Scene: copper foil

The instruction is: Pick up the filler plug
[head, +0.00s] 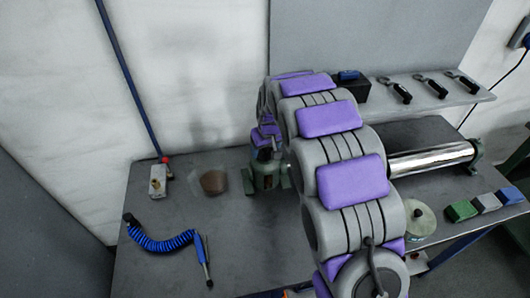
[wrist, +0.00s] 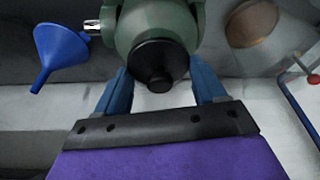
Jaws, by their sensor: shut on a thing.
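The filler plug (wrist: 160,62) is a round black cap with a small knob, seen in the wrist view in front of a green housing (wrist: 152,18). My gripper (wrist: 158,68) has one blue finger on each side of the plug and is shut on it. I cannot tell whether the plug is seated in the housing or clear of it. In the head view, the green housing (head: 266,173) stands on the bench behind my arm. The plug and fingertips are mostly hidden there.
A copper-brown round piece (head: 213,182) lies on the bench (head: 170,270) left of the housing. A blue coiled hose (head: 158,243) lies at the front left. A metal roller (head: 432,158) stands right. A blue funnel (wrist: 60,52) is near the housing.

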